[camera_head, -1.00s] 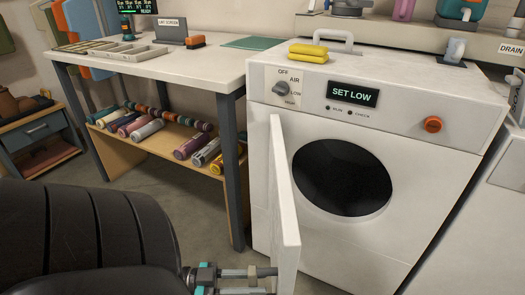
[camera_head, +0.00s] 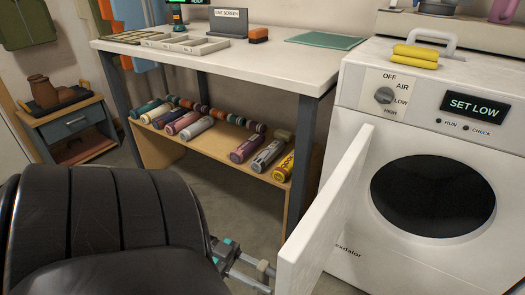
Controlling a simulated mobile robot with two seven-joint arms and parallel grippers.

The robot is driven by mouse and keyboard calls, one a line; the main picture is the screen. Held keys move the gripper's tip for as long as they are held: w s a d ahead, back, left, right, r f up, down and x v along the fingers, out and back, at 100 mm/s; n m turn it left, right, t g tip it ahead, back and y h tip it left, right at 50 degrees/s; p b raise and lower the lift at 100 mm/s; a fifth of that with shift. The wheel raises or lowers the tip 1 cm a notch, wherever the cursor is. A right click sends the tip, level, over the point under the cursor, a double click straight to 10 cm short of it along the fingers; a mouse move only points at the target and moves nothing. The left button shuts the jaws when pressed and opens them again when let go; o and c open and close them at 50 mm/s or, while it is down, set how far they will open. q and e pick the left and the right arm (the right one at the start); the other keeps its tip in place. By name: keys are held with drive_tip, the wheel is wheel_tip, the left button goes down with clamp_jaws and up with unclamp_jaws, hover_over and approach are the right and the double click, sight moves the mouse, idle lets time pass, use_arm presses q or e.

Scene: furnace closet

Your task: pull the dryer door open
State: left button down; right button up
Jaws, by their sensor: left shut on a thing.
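The white dryer (camera_head: 400,262) stands at the right, its dark round opening (camera_head: 430,195) in view. Its white dryer door (camera_head: 325,215) stands swung out from the front, open at a wide angle, seen partly edge-on. My left gripper (camera_head: 263,277) is at the lower left side of the door, at its outer face. It is shut on the door, apparently at a handle. The exact grip is hidden low in the frame. My dark left arm fills the lower left. My right gripper is not in view.
A white-topped workbench (camera_head: 230,55) stands left of the dryer, with several rolls and cans on its wooden lower shelf (camera_head: 195,145). Its dark front leg (camera_head: 303,160) is close behind the door. A yellow item (camera_head: 415,56) lies on the dryer top. Floor shows between arm and bench.

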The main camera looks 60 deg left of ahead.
use_arm(q)
drive_tip(key=shift+s+a+f, duration=0.1)
drive_tip(key=shift+s+a, duration=0.1)
drive_tip(key=shift+a, duration=0.1)
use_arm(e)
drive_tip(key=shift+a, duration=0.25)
use_arm(q)
drive_tip(key=c, duration=0.6)
unclamp_jaws()
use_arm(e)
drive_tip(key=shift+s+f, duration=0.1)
use_arm(q)
drive_tip(key=shift+w, duration=0.1)
drive_tip(key=b+v, duration=0.4)
drive_tip(key=v, duration=1.1)
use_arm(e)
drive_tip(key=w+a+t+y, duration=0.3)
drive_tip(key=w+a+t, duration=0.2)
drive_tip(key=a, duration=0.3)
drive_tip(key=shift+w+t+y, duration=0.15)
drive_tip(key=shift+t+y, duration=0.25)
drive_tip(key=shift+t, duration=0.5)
use_arm(q)
drive_tip(key=shift+a, duration=0.1)
